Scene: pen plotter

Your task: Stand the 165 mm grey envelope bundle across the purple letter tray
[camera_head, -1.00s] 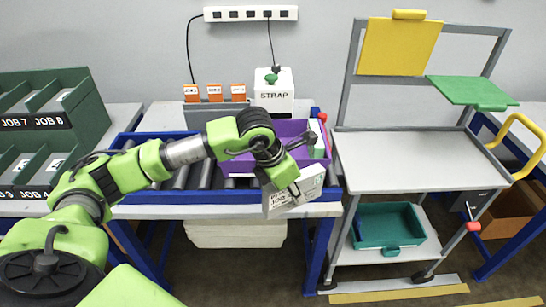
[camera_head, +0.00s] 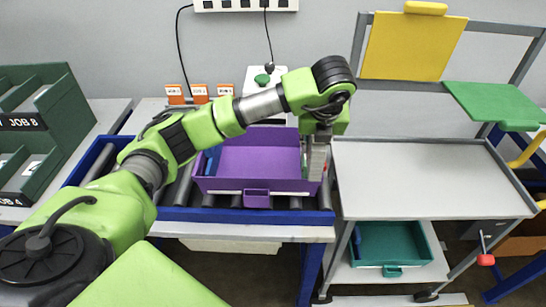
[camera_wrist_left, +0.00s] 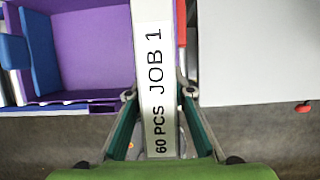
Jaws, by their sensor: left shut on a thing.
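My left gripper (camera_head: 318,132) is shut on the grey envelope bundle (camera_head: 317,165) at the right end of the purple letter tray (camera_head: 255,152). In the left wrist view the bundle (camera_wrist_left: 157,60) shows as a narrow pale strip reading "JOB 1" and "60 PCS", between the two fingers (camera_wrist_left: 159,97). The purple tray (camera_wrist_left: 85,40) lies to its left there. The tray looks mostly empty, with a blue piece (camera_head: 212,160) at its left side. My gripper partly hides the bundle and the tray's right end; I cannot tell whether they touch. My right gripper is not in view.
The tray sits on a roller conveyor with a blue rail (camera_head: 240,215). A grey cart top (camera_head: 425,170) to the right is clear. A teal bin (camera_head: 390,244) is on its lower shelf. Green job racks (camera_head: 30,125) stand at the left. The strap machine (camera_head: 266,80) is behind the tray.

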